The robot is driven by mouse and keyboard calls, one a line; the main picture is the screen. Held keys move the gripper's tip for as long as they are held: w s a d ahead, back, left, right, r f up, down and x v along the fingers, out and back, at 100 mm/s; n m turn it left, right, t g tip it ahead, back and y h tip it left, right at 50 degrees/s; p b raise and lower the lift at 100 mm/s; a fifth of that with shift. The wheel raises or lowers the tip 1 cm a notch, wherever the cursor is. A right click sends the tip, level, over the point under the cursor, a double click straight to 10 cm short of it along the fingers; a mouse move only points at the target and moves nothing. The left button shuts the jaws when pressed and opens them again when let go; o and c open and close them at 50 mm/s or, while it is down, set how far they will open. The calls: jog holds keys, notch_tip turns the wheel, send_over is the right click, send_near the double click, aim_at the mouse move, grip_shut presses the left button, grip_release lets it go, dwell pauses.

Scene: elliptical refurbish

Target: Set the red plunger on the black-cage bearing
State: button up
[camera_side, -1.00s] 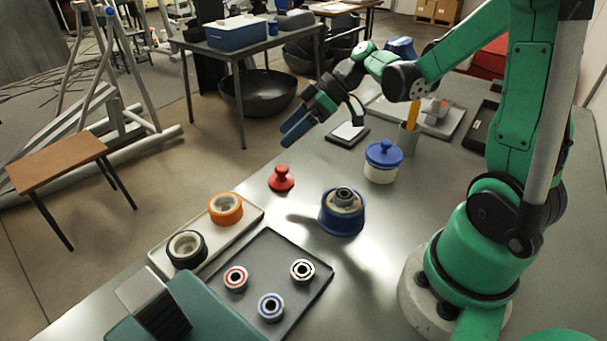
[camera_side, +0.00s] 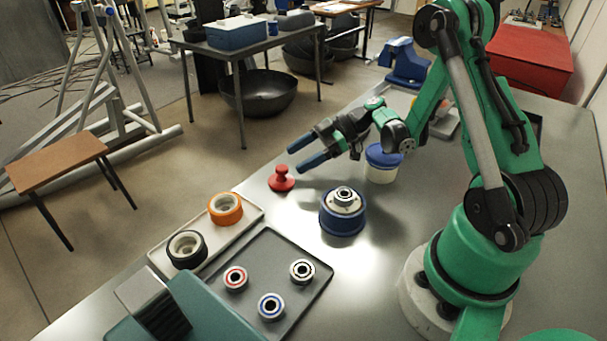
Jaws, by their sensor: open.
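The red plunger (camera_side: 281,179) stands upright on the table, knob up. My gripper (camera_side: 299,157) is open and empty, its two blue-tipped fingers pointing left, above and just to the right of the plunger, apart from it as far as I can tell. The bearing with the black ring (camera_side: 302,270) lies flat at the right of the dark grey tray (camera_side: 268,246). The red-ringed bearing (camera_side: 235,278) and the blue-ringed bearing (camera_side: 270,306) lie in the same tray.
A blue round fixture (camera_side: 342,221) holding a bearing stands right of the plunger. A light tray (camera_side: 178,228) carries an orange wheel (camera_side: 225,208) and a black wheel (camera_side: 187,249). A blue-lidded jar (camera_side: 381,172) stands behind the fixture. A teal block (camera_side: 195,310) is at the front.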

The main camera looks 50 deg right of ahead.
aim_at(284, 167)
jog(key=x, duration=0.5)
jog(key=shift+f, duration=0.15)
grip_shut()
